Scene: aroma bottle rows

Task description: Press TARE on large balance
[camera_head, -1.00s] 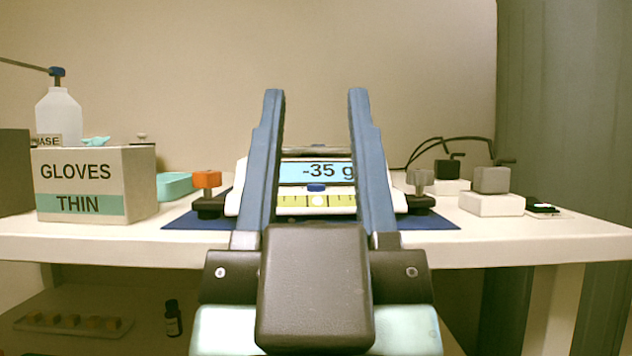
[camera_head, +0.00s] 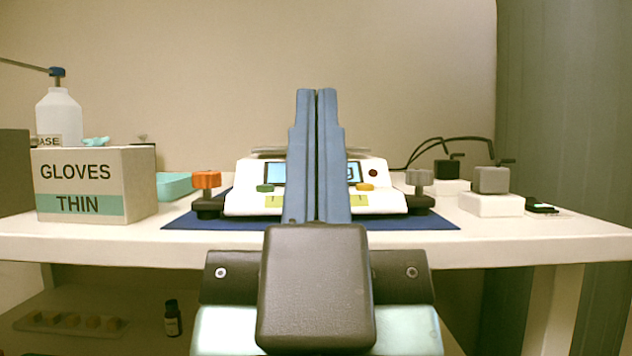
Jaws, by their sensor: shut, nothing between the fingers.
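The large balance (camera_head: 240,201) is a white unit on a dark blue mat (camera_head: 420,222) on the white table. Its lit display (camera_head: 275,173) is mostly hidden behind my fingers. A green button (camera_head: 265,188) shows left of the fingers and an orange button (camera_head: 365,187) right of them; their labels cannot be read. The middle of its front panel is hidden. My gripper (camera_head: 317,93) is shut and empty, its blue fingers together and pointing up in the picture, in front of the balance's middle. I cannot tell whether the fingertips touch it.
An orange knob (camera_head: 206,180) and a grey knob (camera_head: 419,178) flank the balance. A gloves box (camera_head: 95,184) and a white bottle (camera_head: 58,112) stand left. The table's front edge (camera_head: 520,243) lies before the mat.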

